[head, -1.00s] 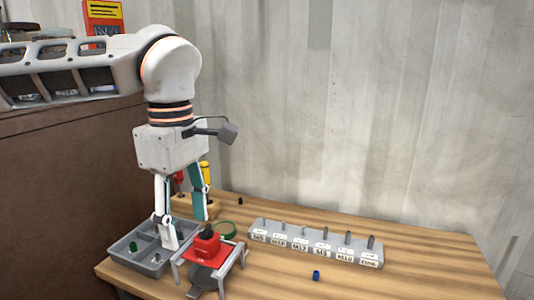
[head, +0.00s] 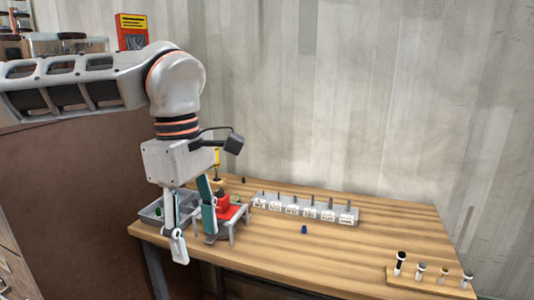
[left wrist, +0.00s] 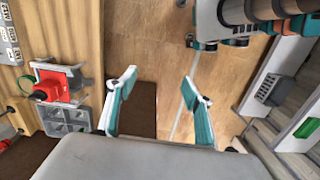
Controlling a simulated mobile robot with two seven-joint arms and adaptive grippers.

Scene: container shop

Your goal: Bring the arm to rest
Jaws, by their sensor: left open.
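My left gripper (head: 195,247) hangs fingers down in front of the bench's front left edge in the head view. Its two fingers are apart and nothing is between them; in the left wrist view the open fingers (left wrist: 156,100) show bare floor and a dark brown patch between them. The bench (head: 390,225) has a light wood top. A grey compartment tray (head: 150,212) and a small stand with a red top (head: 233,212) sit behind the gripper, partly hidden by its fingers. My right gripper is not seen in the head view.
A grey rack (head: 305,210) with labelled pegs stands mid-bench, with a blue piece (head: 304,229) in front. A wooden block (head: 430,284) with several capped pieces lies at the right front. A brown panel (head: 80,180) stands at left. Bench middle right is clear.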

